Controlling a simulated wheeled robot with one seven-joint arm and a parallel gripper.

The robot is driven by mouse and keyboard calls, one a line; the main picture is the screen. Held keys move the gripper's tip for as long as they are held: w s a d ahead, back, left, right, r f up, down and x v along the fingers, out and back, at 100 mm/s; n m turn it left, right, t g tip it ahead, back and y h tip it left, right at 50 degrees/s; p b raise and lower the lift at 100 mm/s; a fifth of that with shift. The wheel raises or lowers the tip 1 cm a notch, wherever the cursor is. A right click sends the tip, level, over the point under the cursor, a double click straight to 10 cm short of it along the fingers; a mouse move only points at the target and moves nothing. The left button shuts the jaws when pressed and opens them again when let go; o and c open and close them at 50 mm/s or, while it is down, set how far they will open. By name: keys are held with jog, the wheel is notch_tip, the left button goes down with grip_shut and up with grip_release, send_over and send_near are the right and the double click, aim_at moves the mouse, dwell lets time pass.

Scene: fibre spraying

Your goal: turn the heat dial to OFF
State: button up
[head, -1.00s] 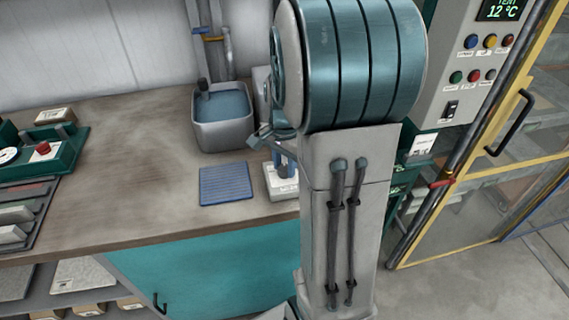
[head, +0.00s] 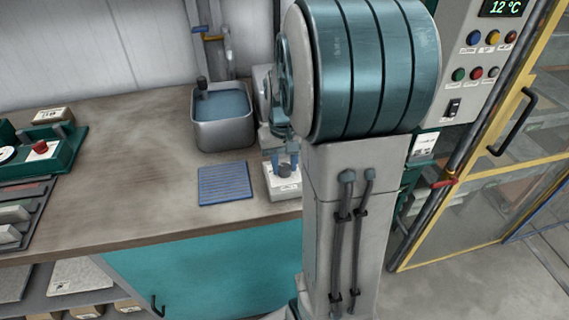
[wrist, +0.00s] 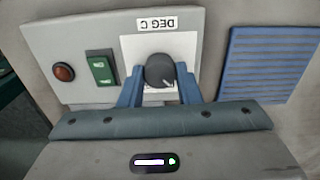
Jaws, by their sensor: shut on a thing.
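The heat dial (wrist: 160,71) is a dark round knob on a white plate marked DEG C, on a light box. A pale pointer mark shows at its lower right edge in the wrist view. My gripper (wrist: 160,80) is shut on the dial, one blue finger on each side. In the head view the box (head: 283,188) stands near the counter's front edge, with my gripper (head: 285,163) coming down on the dial (head: 285,171) from above. An OFF mark cannot be made out.
On the box are a green switch (wrist: 101,68) and an orange-red lamp (wrist: 64,72). A blue ribbed mat (head: 226,184) lies beside the box. A grey water basin (head: 222,118) stands behind. A control panel (head: 478,60) is at right. The counter's left middle is clear.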

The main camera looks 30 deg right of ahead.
aim_at(285, 167)
jog(key=shift+n, duration=1.9)
jog(key=o, duration=1)
notch_tip(285, 167, up, 14)
jog(key=shift+f, duration=0.1)
